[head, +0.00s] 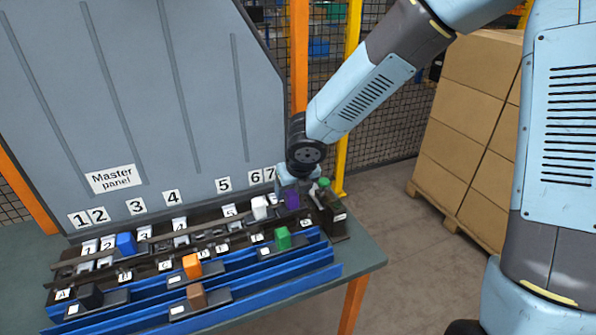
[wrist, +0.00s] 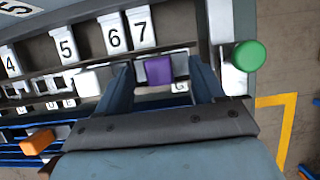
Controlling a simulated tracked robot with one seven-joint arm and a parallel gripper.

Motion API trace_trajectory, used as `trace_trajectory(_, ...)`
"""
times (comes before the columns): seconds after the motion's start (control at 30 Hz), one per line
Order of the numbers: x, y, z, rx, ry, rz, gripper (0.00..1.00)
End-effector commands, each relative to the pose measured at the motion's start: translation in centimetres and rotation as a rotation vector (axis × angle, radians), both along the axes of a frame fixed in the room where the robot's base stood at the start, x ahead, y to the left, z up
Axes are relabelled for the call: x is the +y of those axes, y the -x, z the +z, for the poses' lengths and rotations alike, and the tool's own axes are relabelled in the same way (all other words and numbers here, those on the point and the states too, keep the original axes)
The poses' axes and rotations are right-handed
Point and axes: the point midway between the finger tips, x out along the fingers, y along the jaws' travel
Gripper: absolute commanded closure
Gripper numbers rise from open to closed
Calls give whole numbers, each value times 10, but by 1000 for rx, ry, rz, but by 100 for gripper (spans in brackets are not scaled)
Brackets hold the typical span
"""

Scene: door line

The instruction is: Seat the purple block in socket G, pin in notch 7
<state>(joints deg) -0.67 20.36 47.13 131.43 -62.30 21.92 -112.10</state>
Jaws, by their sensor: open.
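The purple block (head: 292,200) stands at the right end of the dark socket rail (head: 150,262), below the 7 label on the panel. In the wrist view the purple block (wrist: 158,70) sits between the two fingers of my gripper (wrist: 163,78), beside the G label (wrist: 181,86). The fingers are apart, with a gap visible on the right of the block. In the head view my gripper (head: 293,184) is right above the block. The number 7 plate (wrist: 141,28) is just beyond the block. The pin and the full depth of the block in the socket are hidden.
A green-capped dark holder (head: 331,215) stands close to the right of my gripper. A white block (head: 259,207) and a blue block (head: 126,244) are on the rail. Green (head: 282,238), orange (head: 191,266), brown (head: 196,295) and black (head: 90,296) blocks stand in front.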

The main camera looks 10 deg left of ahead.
Motion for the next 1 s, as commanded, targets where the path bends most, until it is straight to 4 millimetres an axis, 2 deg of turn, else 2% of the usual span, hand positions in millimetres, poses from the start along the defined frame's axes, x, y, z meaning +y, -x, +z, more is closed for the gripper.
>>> trace_trajectory(0.4,-9,15,41,-2,-1,-2,32)
trace_trajectory(1.0,-19,30,80,-1,1,-3,32)
